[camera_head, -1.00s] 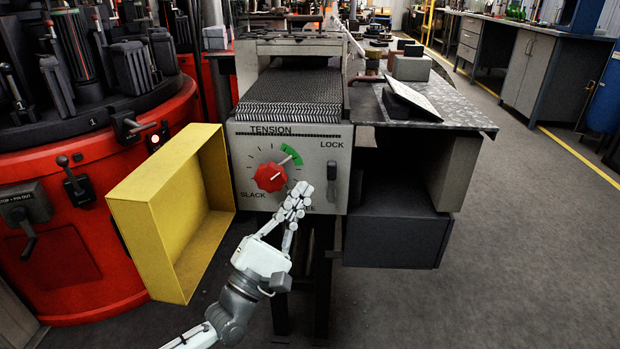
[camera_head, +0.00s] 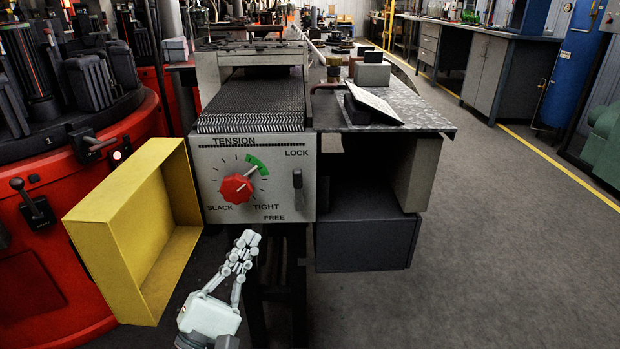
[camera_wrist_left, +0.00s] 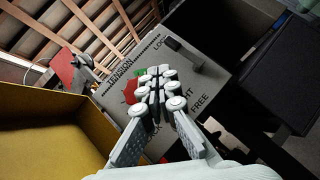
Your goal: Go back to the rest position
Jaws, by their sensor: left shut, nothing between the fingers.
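My left gripper (camera_head: 243,247) is shut and empty, in front of and below the tension box (camera_head: 285,200). It is apart from the box in the head view. The box front carries a red knob (camera_head: 236,188) with its pointer at the green band, and a dark lever (camera_head: 298,190) between the words LOCK and FREE. In the left wrist view my shut fingers (camera_wrist_left: 158,85) cover part of the dial and the red knob (camera_wrist_left: 130,90). The lever (camera_wrist_left: 184,54) shows there too. My right gripper is in neither view.
A yellow open box (camera_head: 117,215) stands close on the left, beside the red round machine (camera_head: 50,285). A dark grey box (camera_head: 366,245) sits under the metal side table (camera_head: 425,118) at the right. The floor (camera_head: 510,250) farther right is clear.

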